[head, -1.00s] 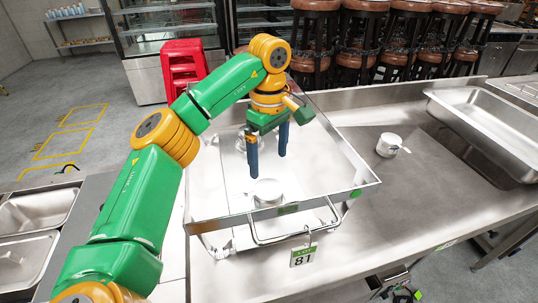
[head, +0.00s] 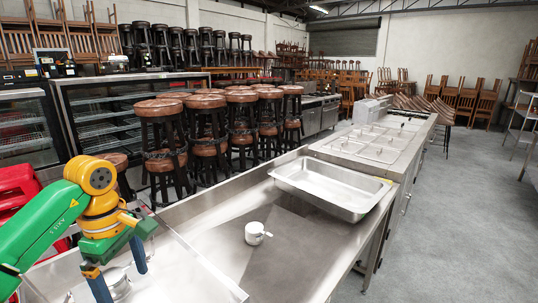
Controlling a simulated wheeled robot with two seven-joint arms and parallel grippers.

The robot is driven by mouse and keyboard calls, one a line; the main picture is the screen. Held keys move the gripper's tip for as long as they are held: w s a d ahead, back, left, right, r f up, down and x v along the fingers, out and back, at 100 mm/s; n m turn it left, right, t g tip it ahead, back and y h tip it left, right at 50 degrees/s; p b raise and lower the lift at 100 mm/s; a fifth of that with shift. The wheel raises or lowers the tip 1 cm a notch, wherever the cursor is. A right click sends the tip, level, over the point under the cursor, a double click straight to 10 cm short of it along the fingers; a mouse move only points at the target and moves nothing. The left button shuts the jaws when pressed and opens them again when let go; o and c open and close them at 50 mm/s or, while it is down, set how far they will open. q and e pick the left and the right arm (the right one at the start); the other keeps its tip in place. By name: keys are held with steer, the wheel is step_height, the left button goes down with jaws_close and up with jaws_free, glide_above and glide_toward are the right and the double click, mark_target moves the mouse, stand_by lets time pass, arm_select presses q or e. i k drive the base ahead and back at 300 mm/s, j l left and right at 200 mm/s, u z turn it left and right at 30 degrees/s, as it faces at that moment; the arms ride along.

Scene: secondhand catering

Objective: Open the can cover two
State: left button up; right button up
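A small white can-like pot (head: 254,233) with a short side handle stands on the steel counter (head: 300,245). A round silver-grey item (head: 117,283) lies in the deep steel tray (head: 185,265) at the lower left, partly hidden by my gripper. I cannot tell which thing is can cover two. My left gripper (head: 122,284) points down over the tray, its two blue fingers apart, with the round item showing between and behind them. I cannot tell whether they touch it. My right gripper is out of view.
An empty shallow steel pan (head: 333,186) sits farther back on the counter. Beyond it is a unit with several lidded wells (head: 370,143). Bar stools (head: 210,130) crowd behind the counter. The counter around the white pot is clear, and floor (head: 450,220) is open at right.

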mark_target(112, 275)
steer(key=k+l, duration=0.75)
steer(key=k, duration=0.05)
